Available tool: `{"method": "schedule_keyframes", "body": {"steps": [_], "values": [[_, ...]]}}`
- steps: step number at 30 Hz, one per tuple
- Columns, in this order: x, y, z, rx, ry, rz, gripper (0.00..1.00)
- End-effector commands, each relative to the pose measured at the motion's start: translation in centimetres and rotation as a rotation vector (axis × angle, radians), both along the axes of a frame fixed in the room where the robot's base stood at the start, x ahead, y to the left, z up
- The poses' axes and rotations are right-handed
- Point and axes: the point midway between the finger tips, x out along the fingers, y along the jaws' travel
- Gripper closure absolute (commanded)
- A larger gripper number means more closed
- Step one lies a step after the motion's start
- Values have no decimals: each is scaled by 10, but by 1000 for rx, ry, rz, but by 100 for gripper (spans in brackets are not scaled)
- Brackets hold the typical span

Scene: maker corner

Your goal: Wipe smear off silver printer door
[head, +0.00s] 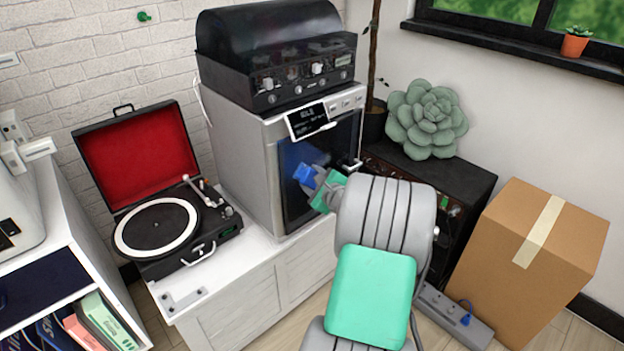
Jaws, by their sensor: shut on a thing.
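The silver printer (249,170) stands on a white cabinet, with its dark glass door (345,149) facing right and toward me. A bluish patch shows on the glass left of my gripper; I cannot tell whether it is the smear or a reflection. My gripper (311,181) is in front of the lower middle of the door, shut on a small blue thing (305,174), perhaps a cloth or sponge. The blue thing is at or very near the glass; contact cannot be made out. My arm hides the door's lower right part.
A black machine (276,85) with knobs sits on top of the printer. An open red-lined record player (158,222) is to its left on the white cabinet (243,290). A dark cabinet (462,182) with a succulent (427,120) and a cardboard box (560,240) stand right.

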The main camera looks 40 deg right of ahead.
Motion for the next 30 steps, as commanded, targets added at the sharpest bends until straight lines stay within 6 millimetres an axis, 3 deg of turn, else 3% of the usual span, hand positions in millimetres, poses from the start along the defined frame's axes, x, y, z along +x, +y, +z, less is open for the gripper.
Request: {"method": "schedule_keyframes", "body": {"steps": [9,30], "values": [[-1,-33,-1,-2,-2,-2,85],[2,-79,0,-2,-2,0,85]]}}
